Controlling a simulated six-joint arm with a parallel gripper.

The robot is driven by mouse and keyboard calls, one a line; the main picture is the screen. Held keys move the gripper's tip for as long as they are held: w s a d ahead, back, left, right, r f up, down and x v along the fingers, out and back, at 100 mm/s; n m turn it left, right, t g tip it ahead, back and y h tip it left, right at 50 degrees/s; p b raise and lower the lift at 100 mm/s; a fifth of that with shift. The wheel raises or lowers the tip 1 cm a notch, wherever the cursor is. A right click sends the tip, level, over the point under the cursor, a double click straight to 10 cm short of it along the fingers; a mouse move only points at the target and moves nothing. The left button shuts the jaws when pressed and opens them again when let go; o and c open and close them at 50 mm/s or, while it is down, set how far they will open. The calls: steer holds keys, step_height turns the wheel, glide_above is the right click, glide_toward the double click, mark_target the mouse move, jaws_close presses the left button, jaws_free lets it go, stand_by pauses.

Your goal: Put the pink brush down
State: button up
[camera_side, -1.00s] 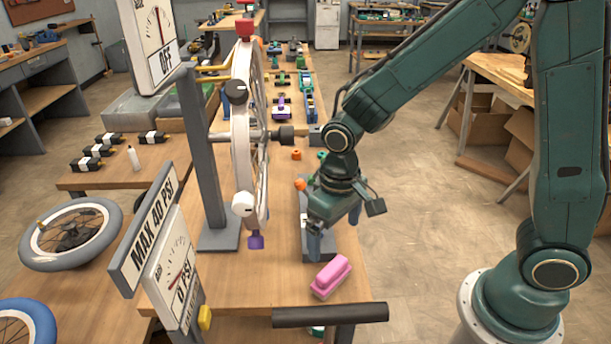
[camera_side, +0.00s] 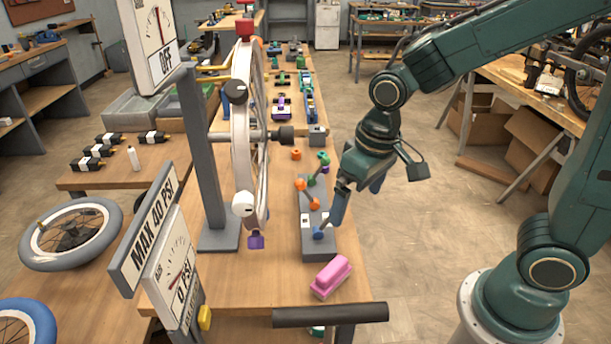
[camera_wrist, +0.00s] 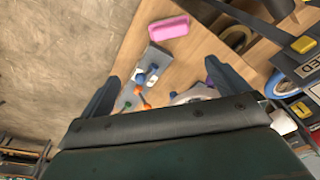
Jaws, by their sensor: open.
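The pink brush (camera_side: 330,277) lies on the wooden table near its front edge, just in front of the grey base block. It also shows in the wrist view (camera_wrist: 168,27), near the top centre, beyond the fingers. My gripper (camera_side: 348,203) is open and empty. It hangs above the table's right side, behind the brush and apart from it. In the wrist view its two dark fingers (camera_wrist: 165,85) are spread wide with nothing between them touching.
A grey block (camera_side: 318,247) with blue, orange and green knobs stands behind the brush. The upright wheel (camera_side: 243,130) on its stand is to the left. A dark bar (camera_side: 330,315) runs along the front edge.

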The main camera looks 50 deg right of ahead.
steer(key=s+d+r+t, duration=0.4)
steer(key=s+d+r, duration=0.1)
steer(key=s+r, duration=0.5)
steer(key=shift+s+d, duration=0.35)
steer(key=shift+s, duration=0.35)
steer(key=c, duration=0.8)
steer(key=shift+c, duration=0.2)
steer(key=shift+w, duration=0.1)
